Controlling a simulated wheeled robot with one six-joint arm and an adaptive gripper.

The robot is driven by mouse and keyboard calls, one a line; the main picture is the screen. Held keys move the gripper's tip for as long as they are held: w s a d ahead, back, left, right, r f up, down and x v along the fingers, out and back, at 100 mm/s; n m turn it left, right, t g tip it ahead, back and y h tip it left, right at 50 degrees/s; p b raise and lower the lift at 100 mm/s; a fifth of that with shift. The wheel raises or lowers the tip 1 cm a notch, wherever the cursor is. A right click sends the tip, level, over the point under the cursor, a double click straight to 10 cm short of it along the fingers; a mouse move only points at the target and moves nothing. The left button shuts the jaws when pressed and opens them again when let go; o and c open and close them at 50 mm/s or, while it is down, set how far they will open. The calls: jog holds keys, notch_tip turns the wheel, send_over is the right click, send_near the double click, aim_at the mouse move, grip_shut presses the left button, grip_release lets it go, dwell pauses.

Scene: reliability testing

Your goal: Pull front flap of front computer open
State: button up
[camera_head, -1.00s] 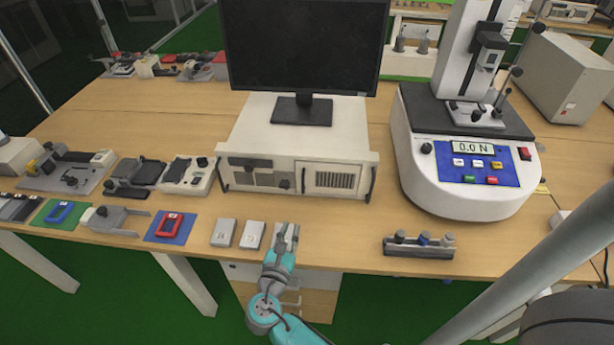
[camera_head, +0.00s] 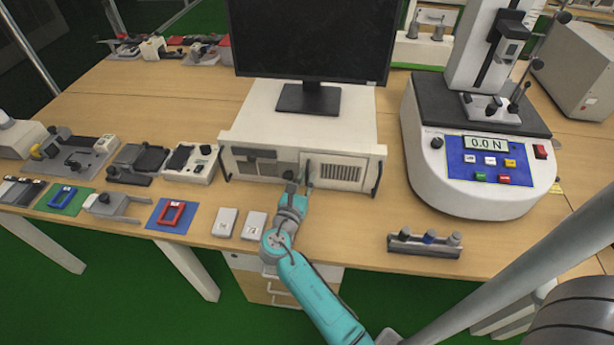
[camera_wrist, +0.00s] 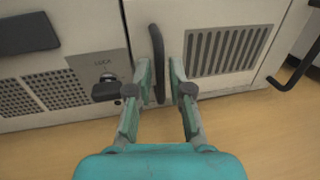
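The front computer (camera_head: 260,130) is a cream rack case on the wooden table with a monitor on top. Its front flap (camera_head: 346,172) has a vented grille and looks closed. In the wrist view the flap (camera_wrist: 220,80) has a dark vertical handle (camera_wrist: 158,60) along its left edge. My gripper (camera_wrist: 160,75) is open, with one finger on each side of the handle's lower part. Whether the fingers touch the handle I cannot tell. In the head view my gripper (camera_head: 298,182) is at the case front and hides part of the handle.
A dark key-like knob (camera_wrist: 107,88) sticks out just left of my gripper. A rack handle (camera_wrist: 298,70) is at the right. The force tester (camera_head: 480,150) stands right of the computer. A small rack of knobs (camera_head: 425,243) lies at the front right. Flat grey blocks (camera_head: 226,222) lie at the front edge.

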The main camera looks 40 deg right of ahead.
jog(key=shift+w+d, duration=0.25)
jog(key=shift+d, duration=0.3)
grip_shut()
